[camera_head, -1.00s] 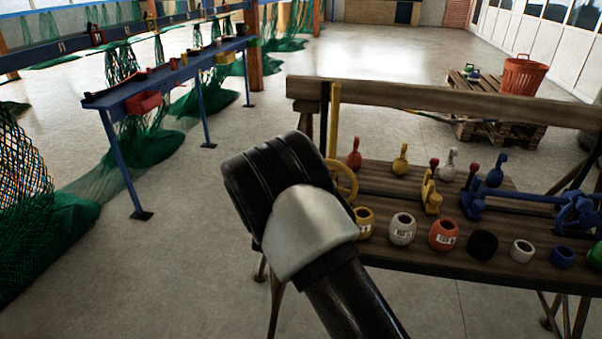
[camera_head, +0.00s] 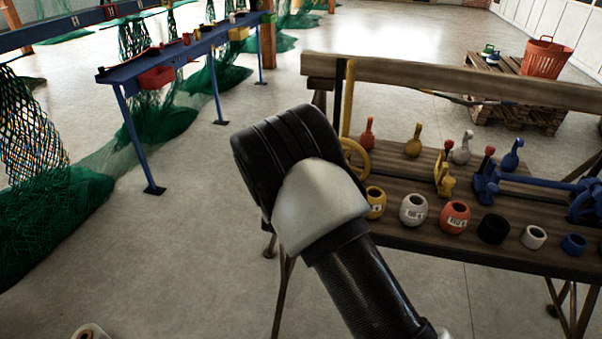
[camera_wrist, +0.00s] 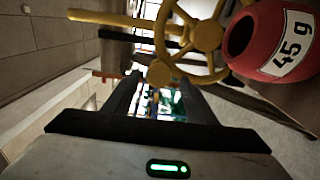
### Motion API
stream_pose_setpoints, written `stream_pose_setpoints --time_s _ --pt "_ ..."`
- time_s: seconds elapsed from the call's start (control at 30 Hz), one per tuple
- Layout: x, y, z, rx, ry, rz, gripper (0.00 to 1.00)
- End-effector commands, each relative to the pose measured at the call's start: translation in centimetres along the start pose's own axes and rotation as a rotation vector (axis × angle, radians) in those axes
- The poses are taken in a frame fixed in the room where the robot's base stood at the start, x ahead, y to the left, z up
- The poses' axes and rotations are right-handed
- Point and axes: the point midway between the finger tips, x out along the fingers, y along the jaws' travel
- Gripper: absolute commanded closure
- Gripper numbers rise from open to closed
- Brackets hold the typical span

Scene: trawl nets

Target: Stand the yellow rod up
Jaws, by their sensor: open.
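A slim yellow rod (camera_head: 347,95) stands nearly upright at the left end of the wooden bench, against the back beam. Its lower end meets a yellow spoked wheel (camera_head: 355,158), partly hidden by my arm. In the wrist view the rod (camera_wrist: 115,18) lies across the top left, and the wheel (camera_wrist: 205,37) is at top centre. My gripper (camera_wrist: 157,103) is open, with nothing between its dark fingers, pointing towards the wheel side and apart from the rod. In the head view the fingers are hidden behind my wrist.
A red ring marked 45 g (camera_wrist: 262,45) is close at the wrist view's upper right. On the bench are several coloured rings, such as an orange one (camera_head: 455,217), knobbed pegs and a blue bar fixture (camera_head: 535,188). The wooden beam (camera_head: 450,80) runs behind.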

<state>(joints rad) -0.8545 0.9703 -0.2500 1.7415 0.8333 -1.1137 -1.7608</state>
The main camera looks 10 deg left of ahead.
Motion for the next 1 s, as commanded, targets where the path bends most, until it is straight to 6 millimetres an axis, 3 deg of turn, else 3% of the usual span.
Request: stream_pose_setpoints --time_s 0.6,0.8,1.0 --pt "-13.9 0.1 -0.1 -0.002 0.006 -0.003 0.49" --pt "-16.0 0.0 -0.1 -0.002 0.003 -0.002 0.49" --pt "-16.4 0.0 0.0 -0.002 0.003 -0.002 0.49"
